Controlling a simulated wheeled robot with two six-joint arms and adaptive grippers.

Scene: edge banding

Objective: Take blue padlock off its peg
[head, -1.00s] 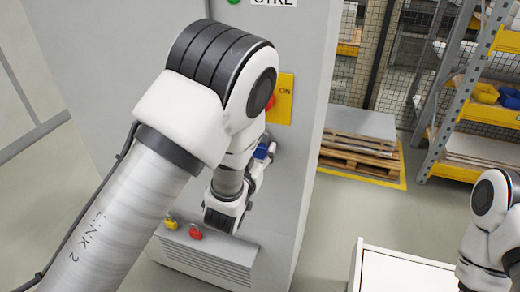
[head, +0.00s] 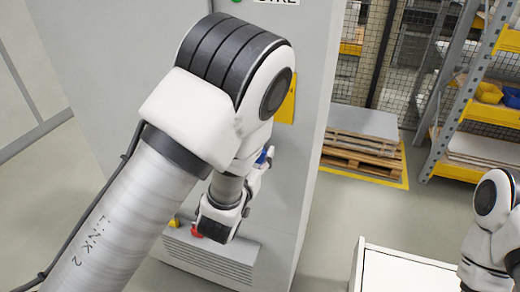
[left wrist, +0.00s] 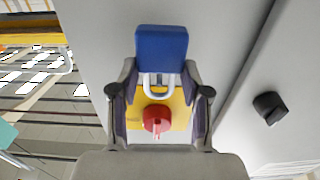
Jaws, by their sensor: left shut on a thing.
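The blue padlock (left wrist: 161,48) is held between the fingertips of my left gripper (left wrist: 160,76) in the left wrist view, with its silver shackle pointing toward the palm. In the head view a small part of the blue padlock (head: 264,155) shows at the tip of my left gripper (head: 257,168), in front of the grey cabinet. The gripper is shut on it. No peg shows at the shackle. My right gripper is out of view; only part of the right arm shows at the right edge.
A yellow plate with a red knob (left wrist: 157,119) is on the cabinet (head: 305,160). A yellow padlock (head: 174,222) and a red padlock (head: 195,233), partly behind my arm, are low on the cabinet. A white-topped unit (head: 400,272) stands at lower right; pallets (head: 362,150) lie behind.

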